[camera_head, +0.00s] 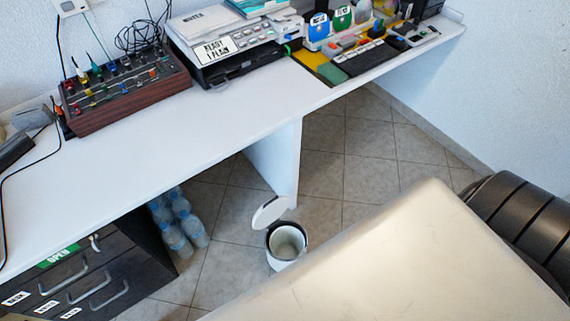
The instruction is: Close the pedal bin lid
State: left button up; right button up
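A small white pedal bin (286,266) with a dark rim stands on the tiled floor below the desk's front edge. Its round white lid (270,212) is open and tilted up at the back of the bin. The bin's inside shows and looks empty. My own large pale body part hides the floor to the right of the bin and comes close to it in the picture. Neither of my grippers is in view.
A white desk (130,150) runs along the wall, with a printer (228,45) and a knob box (125,92) on it. Its support panel (280,165) stands behind the bin. Water bottles (178,222) and a dark drawer unit (85,280) are left. Tiled floor (235,240) is clear between.

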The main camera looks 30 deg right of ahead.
aim_at(272, 209)
jog(key=z, duration=0.85)
